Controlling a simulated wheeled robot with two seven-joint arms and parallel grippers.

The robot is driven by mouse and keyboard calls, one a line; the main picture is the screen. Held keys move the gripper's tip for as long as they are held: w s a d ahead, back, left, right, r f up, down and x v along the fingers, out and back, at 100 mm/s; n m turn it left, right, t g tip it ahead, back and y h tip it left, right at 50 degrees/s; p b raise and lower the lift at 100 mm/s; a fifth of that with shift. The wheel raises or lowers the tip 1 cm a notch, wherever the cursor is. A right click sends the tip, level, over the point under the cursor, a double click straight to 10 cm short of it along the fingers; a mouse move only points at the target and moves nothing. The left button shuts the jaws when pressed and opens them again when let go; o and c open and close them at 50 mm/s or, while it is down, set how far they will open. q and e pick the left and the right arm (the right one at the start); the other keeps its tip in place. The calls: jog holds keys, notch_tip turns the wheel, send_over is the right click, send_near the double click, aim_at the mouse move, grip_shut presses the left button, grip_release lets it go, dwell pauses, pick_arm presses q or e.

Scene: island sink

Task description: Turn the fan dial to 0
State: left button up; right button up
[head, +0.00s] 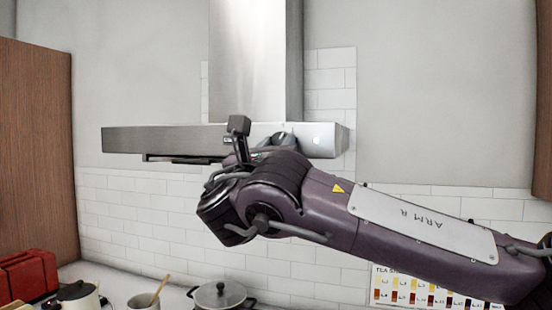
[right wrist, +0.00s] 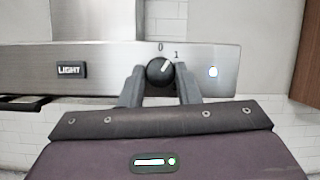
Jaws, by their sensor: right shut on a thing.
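The black round fan dial (right wrist: 159,71) is on the front of the steel range hood (right wrist: 110,58). Its white mark points up and to the right, toward the printed 1; the 0 is printed straight above the dial. My right gripper (right wrist: 160,84) is shut on the dial, one finger on each side. In the head view my right gripper (head: 284,140) is at the hood front (head: 165,138), and the dial is hidden behind it. My left gripper is not in view.
A LIGHT button (right wrist: 70,69) is left of the dial, and a small lit spot (right wrist: 213,72) is right of it. A tea chart (head: 425,285) hangs on the wall.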

jog(key=n+y+b, duration=0.1)
jog(key=n+y, duration=0.1)
jog(key=n, duration=0.1)
jog(key=shift+d+n+t+b, duration=0.15)
jog(key=shift+n+t+b, duration=0.15)
jog(key=shift+n+b, duration=0.1)
jog(key=shift+s+n+y, duration=0.1)
jog(key=shift+n+y, duration=0.5)
jog(key=shift+n, duration=0.5)
jog(key=shift+r+n+y+b, duration=0.1)
jog(key=shift+n+y+b, duration=0.25)
jog(key=shift+n+y, duration=0.95)
jog(key=shift+d+n+h, duration=0.1)
jog(key=shift+n+h, duration=0.2)
jog(key=shift+n, duration=0.2)
jog(key=o, duration=1)
jog(key=shift+c, duration=0.2)
